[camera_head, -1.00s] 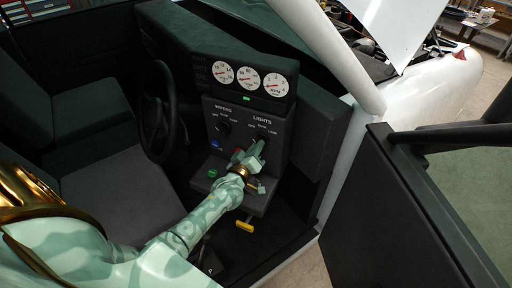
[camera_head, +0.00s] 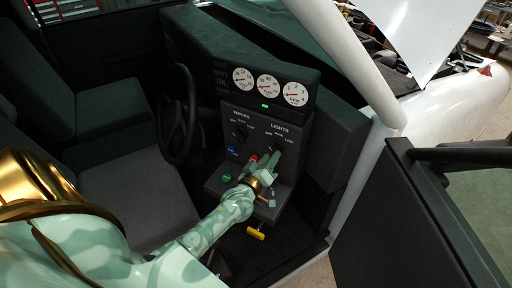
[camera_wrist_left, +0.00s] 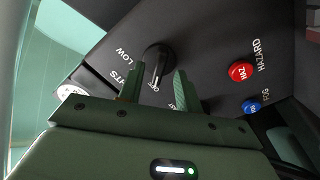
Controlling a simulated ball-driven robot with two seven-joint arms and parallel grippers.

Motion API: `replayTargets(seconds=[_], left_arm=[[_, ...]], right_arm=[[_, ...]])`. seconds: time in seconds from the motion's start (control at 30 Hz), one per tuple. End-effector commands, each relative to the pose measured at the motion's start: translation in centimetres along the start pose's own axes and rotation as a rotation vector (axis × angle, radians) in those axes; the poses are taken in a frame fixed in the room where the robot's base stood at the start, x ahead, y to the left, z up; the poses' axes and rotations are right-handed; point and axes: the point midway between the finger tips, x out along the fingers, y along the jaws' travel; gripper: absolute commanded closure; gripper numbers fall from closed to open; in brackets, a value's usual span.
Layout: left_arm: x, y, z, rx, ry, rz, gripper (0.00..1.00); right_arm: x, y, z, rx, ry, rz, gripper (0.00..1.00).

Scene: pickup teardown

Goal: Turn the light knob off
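The light knob (camera_wrist_left: 157,62) is a black round dial with a raised grip bar, on the dark dash panel (camera_head: 258,138) under the LIGHTS label. My left gripper (camera_wrist_left: 157,82) is open, with one green finger on each side of the knob in the left wrist view. I cannot tell whether the fingers touch it. A small label shows near the lower end of the grip bar. In the head view my left gripper (camera_head: 267,162) reaches the panel below the LIGHTS label and largely hides the knob. My right gripper is not in view.
A red HAZARD button (camera_wrist_left: 242,71) and a blue button (camera_wrist_left: 252,106) lie beside my gripper. The wiper knob (camera_head: 239,132), a green button (camera_head: 227,178) and a yellow handle (camera_head: 255,233) are nearby. The steering wheel (camera_head: 181,115) is left, the open door (camera_head: 395,215) right.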

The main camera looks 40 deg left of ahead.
Motion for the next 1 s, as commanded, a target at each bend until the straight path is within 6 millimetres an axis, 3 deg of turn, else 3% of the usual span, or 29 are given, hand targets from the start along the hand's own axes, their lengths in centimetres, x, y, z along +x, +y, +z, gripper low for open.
replayTargets(seconds=[0.3,0.5,0.7,1.0], left_arm=[[-8.6,-0.2,0.2,-0.001,-0.002,-0.002,0.65],[-12.7,-0.1,0.1,0.000,-0.002,-0.002,0.65],[-14.2,-0.1,0.0,0.000,0.000,-0.001,0.65],[-14.3,0.0,0.0,0.000,0.000,-0.001,0.65]], right_arm=[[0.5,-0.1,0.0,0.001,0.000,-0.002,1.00],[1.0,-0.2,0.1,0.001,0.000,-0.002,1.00],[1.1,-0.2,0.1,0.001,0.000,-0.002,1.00],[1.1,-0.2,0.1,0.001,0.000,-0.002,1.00]])
